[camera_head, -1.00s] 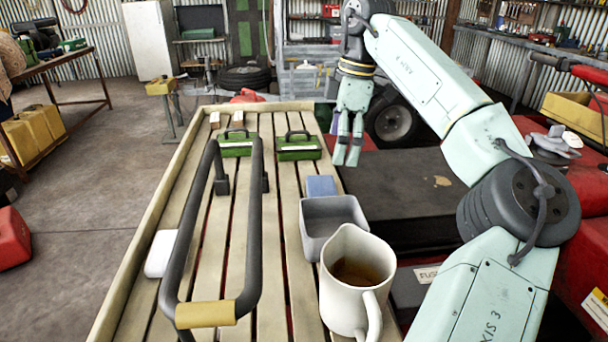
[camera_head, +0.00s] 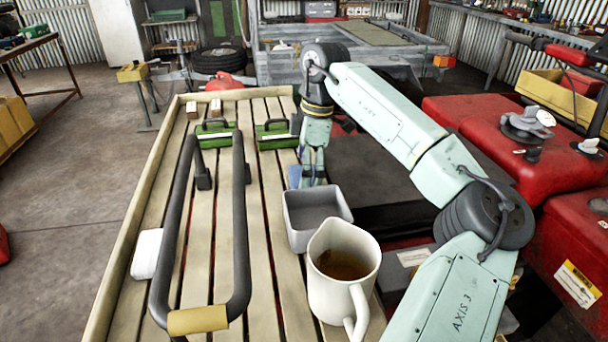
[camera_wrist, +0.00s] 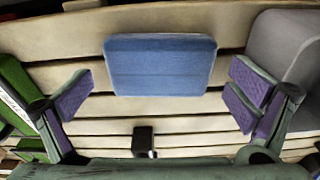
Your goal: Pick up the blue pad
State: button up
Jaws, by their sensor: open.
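The blue pad (camera_wrist: 162,66) lies flat on the wooden slats, between and ahead of my open fingers in the wrist view. In the head view only a small part of the blue pad (camera_head: 295,175) shows, with my gripper in front of it. My gripper (camera_head: 311,178) points down at the slatted rack's right side, just beyond the grey bin. In the wrist view my gripper (camera_wrist: 160,97) has its purple-padded fingers wide apart with nothing between the tips touching them.
The grey bin (camera_head: 306,240) stands close to the pad, and a white mug (camera_head: 343,290) of brown liquid stands nearer. Two green cases (camera_head: 278,141) sit behind. A dark bar handle (camera_head: 243,220) rises on the left.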

jog(key=shift+f, duration=0.35)
jog(key=shift+c, duration=0.2)
jog(key=c, duration=0.8)
jog(key=shift+r, duration=0.1)
notch_tip(320, 180, up, 10)
jog(key=shift+b, duration=1)
